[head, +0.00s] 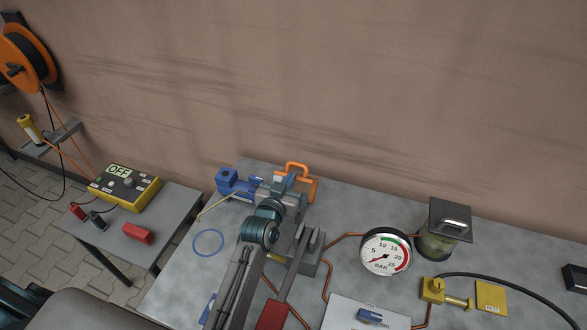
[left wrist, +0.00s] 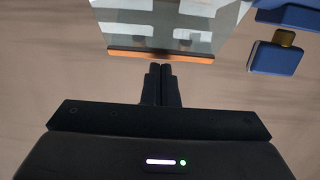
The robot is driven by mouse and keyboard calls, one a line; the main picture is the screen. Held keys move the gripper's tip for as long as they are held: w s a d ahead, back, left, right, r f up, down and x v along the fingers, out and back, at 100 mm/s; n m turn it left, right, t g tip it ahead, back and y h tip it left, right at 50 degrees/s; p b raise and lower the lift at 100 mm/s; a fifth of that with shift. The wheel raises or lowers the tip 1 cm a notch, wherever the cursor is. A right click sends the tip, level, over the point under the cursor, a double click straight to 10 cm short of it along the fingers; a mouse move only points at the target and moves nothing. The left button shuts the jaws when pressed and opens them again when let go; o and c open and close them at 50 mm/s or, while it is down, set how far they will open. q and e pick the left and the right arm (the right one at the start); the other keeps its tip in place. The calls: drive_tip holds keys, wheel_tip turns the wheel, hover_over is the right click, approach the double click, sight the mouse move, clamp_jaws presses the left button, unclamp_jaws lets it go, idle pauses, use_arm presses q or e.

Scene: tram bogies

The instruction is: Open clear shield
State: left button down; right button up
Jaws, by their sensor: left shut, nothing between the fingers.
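The clear shield (left wrist: 165,22) shows at the top of the left wrist view as a see-through greyish panel with an orange strip (left wrist: 160,57) along its near edge. Blurred white and blue shapes show through it. My left gripper (left wrist: 160,68) is shut and empty, its fingertips right at the middle of the orange strip; I cannot tell if they touch it. In the head view my left gripper (head: 284,184) is small, at the blue device (head: 236,183) and an orange frame (head: 298,166) at the back of the bench. My arm hides part of that spot. My right gripper is not in view.
A blue block with a brass neck (left wrist: 277,56) is right of the shield. On the bench (head: 200,270) are a blue ring (head: 208,243), a pressure gauge (head: 385,252), a lidded jar (head: 437,246) and copper pipes. A yellow meter (head: 124,187) stands on a side table at left.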

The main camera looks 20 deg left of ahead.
sight(297, 165)
use_arm(q)
drive_tip(key=shift+w+p, duration=0.3)
drive_tip(key=shift+w, duration=0.8)
drive_tip(key=shift+w+f, duration=0.1)
drive_tip(key=shift+w, duration=0.4)
drive_tip(key=p, duration=0.1)
drive_tip(key=w+g+p, duration=0.1)
drive_tip(key=p, duration=0.1)
drive_tip(key=shift+w+d+r, duration=0.1)
drive_tip(key=shift+w+r, duration=0.15)
drive_tip(key=shift+r, duration=0.1)
drive_tip(key=shift+w+g+p, duration=0.3)
drive_tip(key=shift+w+p, duration=0.05)
drive_tip(key=shift+p, duration=0.15)
drive_tip(key=b+x, duration=0.1)
drive_tip(key=x, duration=0.2)
drive_tip(key=shift+w+f, duration=0.2)
drive_tip(key=shift+f, duration=0.05)
drive_tip(key=shift+b+x, duration=0.45)
drive_tip(key=shift+x, duration=0.7)
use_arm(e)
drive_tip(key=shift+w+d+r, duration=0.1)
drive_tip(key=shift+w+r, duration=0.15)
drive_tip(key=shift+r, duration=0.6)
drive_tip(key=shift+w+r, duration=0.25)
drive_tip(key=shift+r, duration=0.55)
use_arm(q)
drive_tip(key=shift+r, duration=0.15)
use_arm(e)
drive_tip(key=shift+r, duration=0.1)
